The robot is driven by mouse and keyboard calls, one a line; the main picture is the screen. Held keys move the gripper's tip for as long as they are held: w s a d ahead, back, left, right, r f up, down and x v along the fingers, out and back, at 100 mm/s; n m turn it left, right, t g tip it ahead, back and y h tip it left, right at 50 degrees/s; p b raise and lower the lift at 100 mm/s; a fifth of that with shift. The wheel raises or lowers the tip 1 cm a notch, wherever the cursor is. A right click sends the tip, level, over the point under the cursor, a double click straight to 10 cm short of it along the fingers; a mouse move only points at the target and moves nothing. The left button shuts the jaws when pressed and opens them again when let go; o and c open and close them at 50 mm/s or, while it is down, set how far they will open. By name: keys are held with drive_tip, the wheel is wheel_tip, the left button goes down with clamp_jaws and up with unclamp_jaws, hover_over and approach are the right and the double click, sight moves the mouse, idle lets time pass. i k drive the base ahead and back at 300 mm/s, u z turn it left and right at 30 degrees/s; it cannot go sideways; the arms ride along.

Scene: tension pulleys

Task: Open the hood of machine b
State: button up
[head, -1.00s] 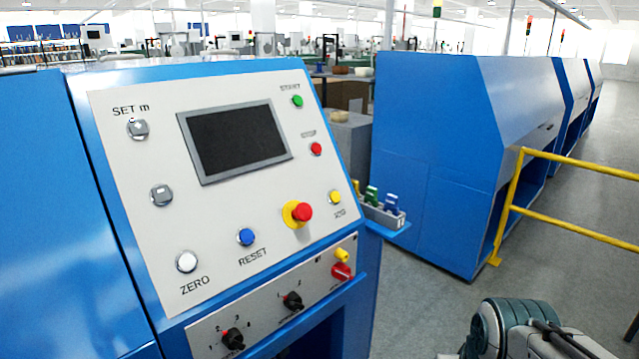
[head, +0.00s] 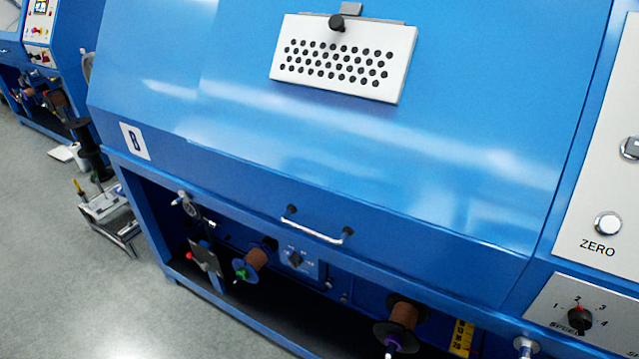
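The blue hood (head: 330,150) of the machine fills the middle of the head view and is closed. A white label with the letter B (head: 134,141) is at its lower left. A metal bar handle (head: 317,228) is at the hood's lower edge. A white perforated plate (head: 343,60) with a black knob (head: 337,22) is on the upper part of the hood. My gripper is not in view.
Below the hood is an open bay with brown spools (head: 403,314) and a small dial panel (head: 297,259). A control panel with a speed knob (head: 579,318) is at right. A grey stand (head: 112,213) is at left. The floor (head: 60,260) at lower left is clear.

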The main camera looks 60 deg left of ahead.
sight(453, 185)
drive_tip(key=u, duration=2.6)
drive_tip(key=k, duration=0.4)
drive_tip(key=z, duration=0.55)
drive_tip(key=i, duration=1.15)
drive_tip(key=u, duration=0.4)
